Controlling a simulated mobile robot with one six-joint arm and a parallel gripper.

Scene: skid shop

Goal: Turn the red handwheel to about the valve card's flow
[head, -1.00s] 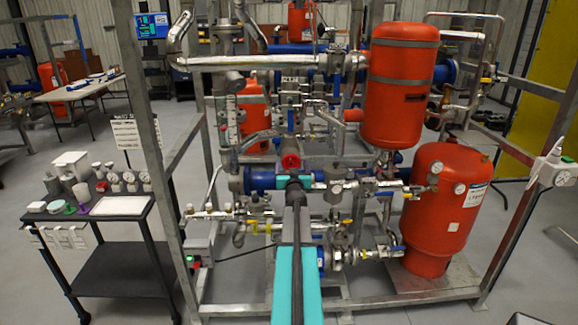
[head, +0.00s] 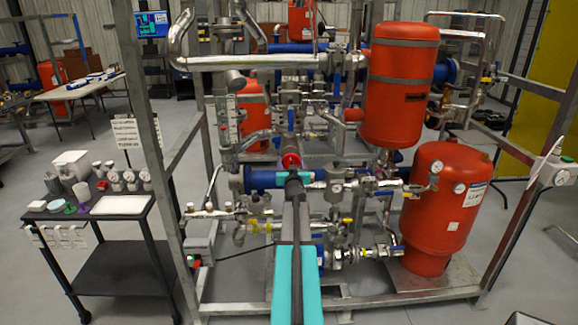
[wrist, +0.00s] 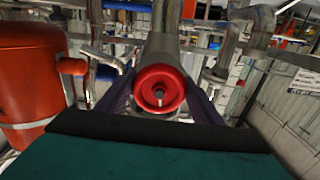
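The red handwheel (head: 290,160) sits on the pipework in the middle of the skid, facing me. In the wrist view the handwheel (wrist: 159,90) is a round red rim with a darker recessed hub, centred ahead of the palm. My gripper (head: 292,176) is just in front of it in the head view and partly covers it. In the wrist view my gripper's (wrist: 160,103) two dark fingers are spread, one on each side of the wheel. Whether they touch the rim is unclear. A white text card (head: 126,133) stands at left; its words are too small to read.
Red tanks (head: 400,85) stand right of the wheel. A grey frame post (head: 160,150) rises at left. A black cart (head: 110,270) with gauges and small parts stands beside the skid. Pipes and valves crowd around the wheel. Floor is open at front left.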

